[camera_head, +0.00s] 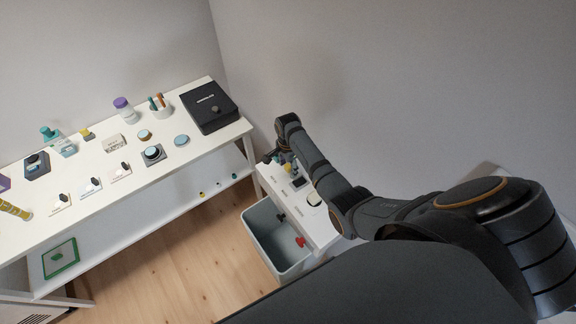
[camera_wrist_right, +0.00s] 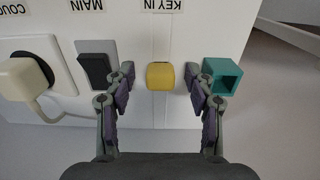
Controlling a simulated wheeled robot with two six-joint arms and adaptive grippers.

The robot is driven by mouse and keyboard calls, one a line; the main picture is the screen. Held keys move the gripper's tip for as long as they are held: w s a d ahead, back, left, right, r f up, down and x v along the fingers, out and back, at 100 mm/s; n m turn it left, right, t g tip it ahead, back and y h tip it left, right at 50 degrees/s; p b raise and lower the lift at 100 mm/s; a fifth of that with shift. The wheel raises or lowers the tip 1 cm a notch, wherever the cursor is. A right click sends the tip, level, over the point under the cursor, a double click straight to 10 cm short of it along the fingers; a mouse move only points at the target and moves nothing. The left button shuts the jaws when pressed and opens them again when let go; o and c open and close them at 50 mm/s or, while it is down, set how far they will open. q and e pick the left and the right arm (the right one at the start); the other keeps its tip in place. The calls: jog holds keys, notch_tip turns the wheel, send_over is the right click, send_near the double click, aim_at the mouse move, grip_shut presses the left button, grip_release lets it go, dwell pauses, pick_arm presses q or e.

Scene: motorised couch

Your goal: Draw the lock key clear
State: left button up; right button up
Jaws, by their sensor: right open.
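The lock key is most likely the yellow block (camera_wrist_right: 160,76) under the upside-down "KEY IN" label in the right wrist view. It sits against the white panel (camera_wrist_right: 140,48). My right gripper (camera_wrist_right: 160,88) is open, with one finger on each side of the yellow block and a visible gap on both sides. In the head view my right gripper (camera_head: 281,157) is small and partly hidden at the far end of the white cabinet (camera_head: 322,229). My left gripper is not in view.
A teal hollow block (camera_wrist_right: 222,76) is close beside the right finger. A black switch (camera_wrist_right: 98,70) labelled "MAIN" is near the left finger, with a cream plug (camera_wrist_right: 22,80) farther left. A grey bin (camera_head: 268,238) and a white table (camera_head: 160,172) with several items stand left.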

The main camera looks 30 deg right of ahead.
aim_at(288, 166)
jog(key=shift+c, duration=0.2)
jog(key=c, duration=0.5)
grip_shut()
jog(key=shift+c, duration=1.4)
grip_release()
grip_shut()
jog(key=shift+r+p, duration=2.55)
jog(key=shift+p, duration=0.3)
pick_arm(q)
jog(key=r, duration=0.5)
jog(key=shift+w+r, duration=0.25)
jog(key=shift+r, duration=0.1)
